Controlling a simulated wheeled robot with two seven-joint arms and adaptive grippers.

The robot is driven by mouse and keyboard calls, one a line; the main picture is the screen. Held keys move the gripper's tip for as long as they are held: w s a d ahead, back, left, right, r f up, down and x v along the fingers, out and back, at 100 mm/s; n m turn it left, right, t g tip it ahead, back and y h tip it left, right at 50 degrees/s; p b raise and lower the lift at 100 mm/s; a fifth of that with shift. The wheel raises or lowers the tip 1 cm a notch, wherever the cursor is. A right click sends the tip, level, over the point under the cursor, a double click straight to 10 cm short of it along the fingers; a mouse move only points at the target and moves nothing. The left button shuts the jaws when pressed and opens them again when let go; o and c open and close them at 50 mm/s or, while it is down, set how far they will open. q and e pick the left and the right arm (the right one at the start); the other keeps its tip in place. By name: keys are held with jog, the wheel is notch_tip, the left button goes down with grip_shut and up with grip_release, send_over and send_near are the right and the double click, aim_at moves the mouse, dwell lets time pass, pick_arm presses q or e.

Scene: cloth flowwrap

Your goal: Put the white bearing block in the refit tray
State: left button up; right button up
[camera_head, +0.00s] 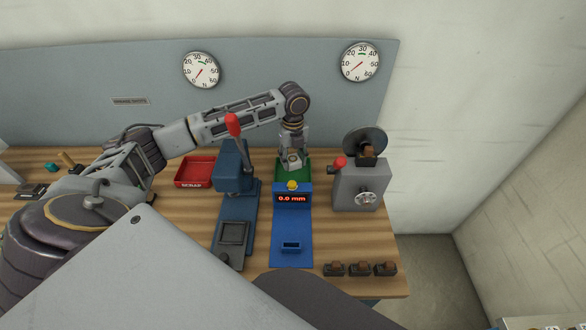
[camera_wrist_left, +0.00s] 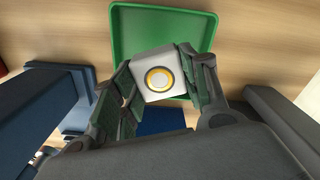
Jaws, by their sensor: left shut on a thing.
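The white bearing block (camera_wrist_left: 158,76) has a round brass-coloured ring in its face. My left gripper (camera_wrist_left: 160,84) is shut on it, with a finger on each side, in the left wrist view. In the head view the block (camera_head: 293,158) shows small between the fingers of the left gripper (camera_head: 292,160). A green tray (camera_wrist_left: 124,36) lies below and behind the block; in the head view the same tray (camera_head: 306,171) is partly covered by the gripper. I cannot tell whether the block touches the tray floor. My right gripper is not in view.
A red scrap tray (camera_head: 195,171) and a blue lever press (camera_head: 231,190) stand left of the green tray. A blue gauge (camera_head: 291,222) reading 0.0 mm stands in front of it. A grey machine (camera_head: 359,186) stands right. Several dark blocks (camera_head: 360,269) lie at the front right.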

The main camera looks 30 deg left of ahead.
aim_at(293, 161)
pick_arm(q)
notch_tip(293, 161, down, 4)
jog(key=shift+f, duration=0.5)
dwell(0.4)
jog(key=o, duration=1.2)
jog(key=shift+f, duration=0.1)
jog(key=shift+o, duration=0.2)
jog(key=shift+r, duration=0.55)
notch_tip(293, 161, up, 11)
jog(key=shift+r, duration=0.1)
